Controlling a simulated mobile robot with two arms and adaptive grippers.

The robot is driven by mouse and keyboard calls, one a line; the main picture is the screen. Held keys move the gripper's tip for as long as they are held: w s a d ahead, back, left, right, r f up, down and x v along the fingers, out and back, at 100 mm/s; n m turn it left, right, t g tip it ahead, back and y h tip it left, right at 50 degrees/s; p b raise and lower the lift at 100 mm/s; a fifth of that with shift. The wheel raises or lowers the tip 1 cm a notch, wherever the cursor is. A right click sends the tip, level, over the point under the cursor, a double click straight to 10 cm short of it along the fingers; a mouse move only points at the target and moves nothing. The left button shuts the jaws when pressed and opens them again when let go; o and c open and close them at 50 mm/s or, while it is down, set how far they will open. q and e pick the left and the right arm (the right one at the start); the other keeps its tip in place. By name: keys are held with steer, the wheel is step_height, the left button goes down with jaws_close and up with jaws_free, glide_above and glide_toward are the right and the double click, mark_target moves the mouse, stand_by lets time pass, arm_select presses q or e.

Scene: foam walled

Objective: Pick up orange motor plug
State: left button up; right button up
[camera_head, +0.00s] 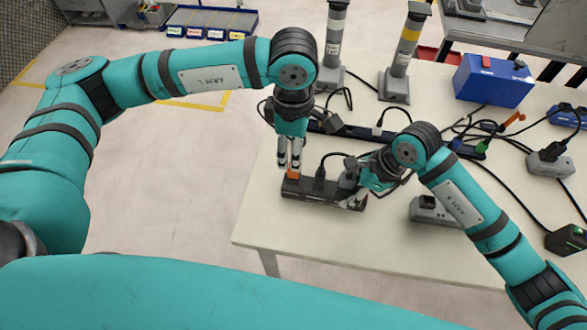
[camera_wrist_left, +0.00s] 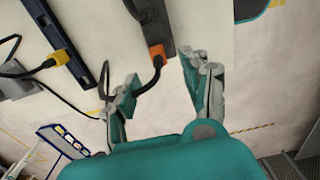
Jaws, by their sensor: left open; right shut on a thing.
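The orange motor plug (camera_head: 293,173) sits at the left end of a dark power strip (camera_head: 318,193) on the table. In the left wrist view the orange plug (camera_wrist_left: 157,52) is at the strip's end, with a dark cord running from it. My left gripper (camera_head: 290,162) points down just above the plug. Its fingers are open, one on each side of the plug in the left wrist view (camera_wrist_left: 160,82); no contact shows. My right gripper (camera_head: 353,196) is shut on the right end of the strip. Its fingertips are partly hidden.
A black plug (camera_head: 320,177) stands in the strip beside the orange one. Behind are another strip (camera_head: 325,128), two grey posts (camera_head: 335,40) and (camera_head: 402,55), and a blue box (camera_head: 492,80). Cables cover the table's right side; its front left (camera_head: 270,225) is clear.

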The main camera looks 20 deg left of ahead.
arm_select(q)
step_height(320, 180, down, 8)
steer(key=shift+w+r, duration=0.15)
steer(key=shift+r, duration=0.1)
steer(key=shift+c, duration=0.4)
jaws_close()
